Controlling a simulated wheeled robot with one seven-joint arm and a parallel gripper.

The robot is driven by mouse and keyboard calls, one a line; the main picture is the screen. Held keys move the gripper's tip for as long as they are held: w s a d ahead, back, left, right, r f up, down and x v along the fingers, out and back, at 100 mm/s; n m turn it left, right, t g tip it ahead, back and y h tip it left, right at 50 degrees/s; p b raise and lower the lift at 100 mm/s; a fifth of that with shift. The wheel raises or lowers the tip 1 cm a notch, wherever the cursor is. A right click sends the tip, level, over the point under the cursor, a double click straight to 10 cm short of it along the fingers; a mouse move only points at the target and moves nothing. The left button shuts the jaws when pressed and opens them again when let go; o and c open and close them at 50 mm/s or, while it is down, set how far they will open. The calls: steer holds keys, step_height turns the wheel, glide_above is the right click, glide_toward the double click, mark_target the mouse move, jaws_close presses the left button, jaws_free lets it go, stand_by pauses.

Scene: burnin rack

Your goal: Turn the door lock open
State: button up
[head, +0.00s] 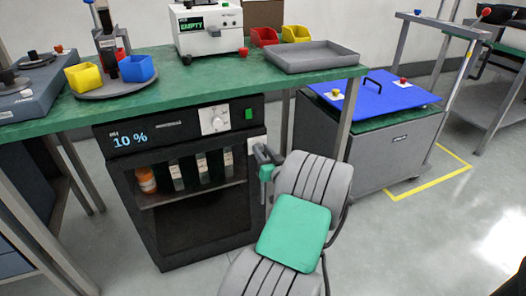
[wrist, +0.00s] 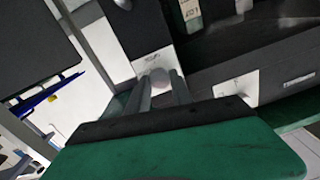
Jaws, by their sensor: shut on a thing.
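A black cabinet (head: 182,225) stands under the green bench, with "10 %" lit on its panel and a dark see-through door. The door lock is a small round light-grey knob (wrist: 159,76) on a white plate (wrist: 150,58) at the door's right edge. In the head view the plate shows (head: 254,144), but my gripper (head: 259,153) hides the knob. In the wrist view the two fingers of my gripper (wrist: 159,88) are shut on the knob, one on each side. The door looks closed.
An orange-lidded bottle (head: 146,180) and several labelled vials (head: 203,168) stand behind the door. The bench (head: 200,83) carries bins and a grey tray (head: 312,57). A bench leg (head: 344,125) and a grey cart (head: 385,153) stand right of my arm.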

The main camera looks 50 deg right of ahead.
jaws_close()
steer(key=shift+s+d, duration=0.1)
steer(key=shift+d, duration=0.1)
steer(key=shift+a, duration=0.1)
steer(key=shift+m, duration=0.4)
steer(key=m, duration=0.3)
steer(key=shift+m+p, duration=0.3)
steer(key=m+p, duration=0.1)
steer(key=m, duration=0.3)
steer(key=shift+m, duration=0.3)
steer(key=m+p, duration=0.2)
steer(key=m, duration=0.2)
steer(key=shift+m, duration=0.4)
steer(key=shift+f+m+h+p, duration=0.1)
steer(key=shift+m+h+p, duration=0.2)
steer(key=shift+m+p, duration=1.5)
steer(key=shift+m+b, duration=0.45)
steer(key=shift+m, duration=0.15)
